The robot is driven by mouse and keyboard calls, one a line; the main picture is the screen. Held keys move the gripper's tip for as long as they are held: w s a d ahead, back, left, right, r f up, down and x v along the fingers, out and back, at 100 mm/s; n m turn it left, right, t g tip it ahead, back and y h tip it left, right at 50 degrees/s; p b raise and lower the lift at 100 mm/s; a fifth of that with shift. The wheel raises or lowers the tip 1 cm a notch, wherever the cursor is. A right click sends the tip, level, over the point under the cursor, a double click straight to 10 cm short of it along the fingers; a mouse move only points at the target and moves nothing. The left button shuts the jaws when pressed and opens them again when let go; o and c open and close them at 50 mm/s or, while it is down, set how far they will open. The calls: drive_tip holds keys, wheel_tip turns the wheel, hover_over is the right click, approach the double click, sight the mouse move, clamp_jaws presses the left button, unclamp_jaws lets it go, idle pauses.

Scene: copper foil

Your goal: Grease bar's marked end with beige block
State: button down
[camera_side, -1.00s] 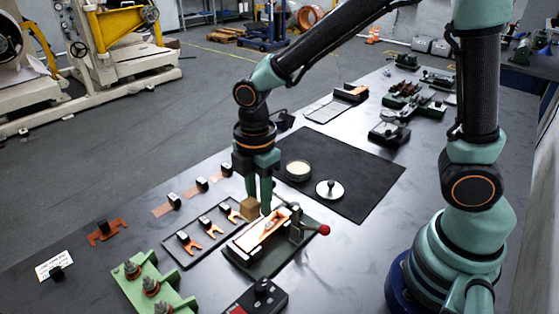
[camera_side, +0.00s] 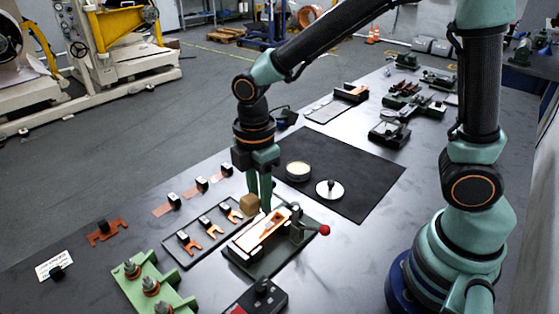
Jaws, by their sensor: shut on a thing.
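My gripper (camera_side: 262,206) points down over the far end of the clamp fixture, with its fingers close together. It is shut on the beige block (camera_side: 250,204), which shows at the left of the fingers. The copper bar (camera_side: 262,232) lies in the dark green clamp fixture (camera_side: 270,262), just below and in front of the gripper. The block is at or just above the bar's far end; I cannot tell whether they touch. Any mark on the bar is too small to make out. The fixture has a lever with a red knob (camera_side: 325,230) on its right.
A tray with several copper forked lugs (camera_side: 190,243) lies left of the fixture. A round tin (camera_side: 298,170) and a knobbed lid (camera_side: 329,189) sit on the black mat (camera_side: 352,165) behind. A green stand with insulators (camera_side: 148,284) is front left. The mat's right part is clear.

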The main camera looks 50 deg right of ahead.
drive_tip(key=m, duration=0.2)
drive_tip(key=d+f+m, duration=0.1)
drive_tip(key=m, duration=0.2)
drive_tip(key=m+g, duration=0.1)
drive_tip(key=m, duration=0.2)
drive_tip(key=shift+s+d+f, duration=0.15)
drive_tip(key=shift+s, duration=0.15)
idle(0.3)
